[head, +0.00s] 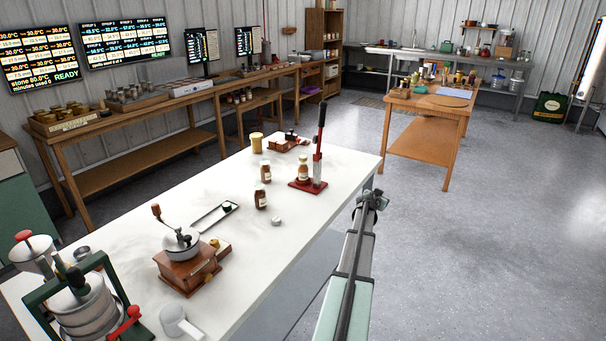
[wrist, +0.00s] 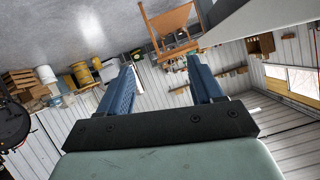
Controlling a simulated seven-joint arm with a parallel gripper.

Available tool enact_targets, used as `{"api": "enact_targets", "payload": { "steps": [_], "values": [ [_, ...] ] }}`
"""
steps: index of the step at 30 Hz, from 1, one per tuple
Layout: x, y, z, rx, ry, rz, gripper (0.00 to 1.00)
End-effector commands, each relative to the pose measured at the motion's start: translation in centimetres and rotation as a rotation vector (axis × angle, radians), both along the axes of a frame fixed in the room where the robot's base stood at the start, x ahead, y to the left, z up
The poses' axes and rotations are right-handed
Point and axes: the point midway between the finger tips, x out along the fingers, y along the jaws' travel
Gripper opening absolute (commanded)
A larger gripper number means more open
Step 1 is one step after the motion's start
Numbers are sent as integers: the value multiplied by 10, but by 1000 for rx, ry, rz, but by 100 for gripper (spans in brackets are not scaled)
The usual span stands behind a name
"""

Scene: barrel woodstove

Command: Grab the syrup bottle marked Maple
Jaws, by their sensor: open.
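Small brown bottles with pale labels stand upright on the white table (head: 330,150) in the head view. One bottle (head: 265,170) is at the back, one (head: 260,198) is nearer the front, and one (head: 303,171) is beside the red lever press. The labels are too small to read, so I cannot tell which is Maple. My gripper (head: 372,199) is off the table's right edge, apart from all the bottles. In the wrist view my gripper (wrist: 160,67) shows two blue fingers spread apart with nothing between them. No bottle shows in that view.
The red lever press (head: 312,185) stands right of the bottles. A small white cap (head: 276,221) and a metal tray (head: 214,216) lie nearby. A wooden hand grinder (head: 187,264) and a green-framed press (head: 85,305) occupy the near end. Open floor lies to the right.

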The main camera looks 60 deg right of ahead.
Motion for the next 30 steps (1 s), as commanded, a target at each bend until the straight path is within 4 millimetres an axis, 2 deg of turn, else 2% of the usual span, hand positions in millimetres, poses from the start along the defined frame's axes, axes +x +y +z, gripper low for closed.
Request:
{"api": "enact_targets", "payload": {
  "steps": [1, 5, 6, 10, 15, 21, 25, 30],
  "values": [
    [-2, -5, 26, -13, -37, -30, 66],
    [12, 5, 77, -7, -131, -106, 66],
    [21, 13, 92, 2, -159, -129, 66],
    [61, 51, 129, 52, -239, -204, 66],
    [103, 92, 156, 118, -293, -278, 66],
    [151, 123, 179, 208, -300, -338, 66],
    [192, 128, 191, 301, -254, -346, 66],
    [239, 120, 199, 426, -162, -311, 66]
  ]
}}
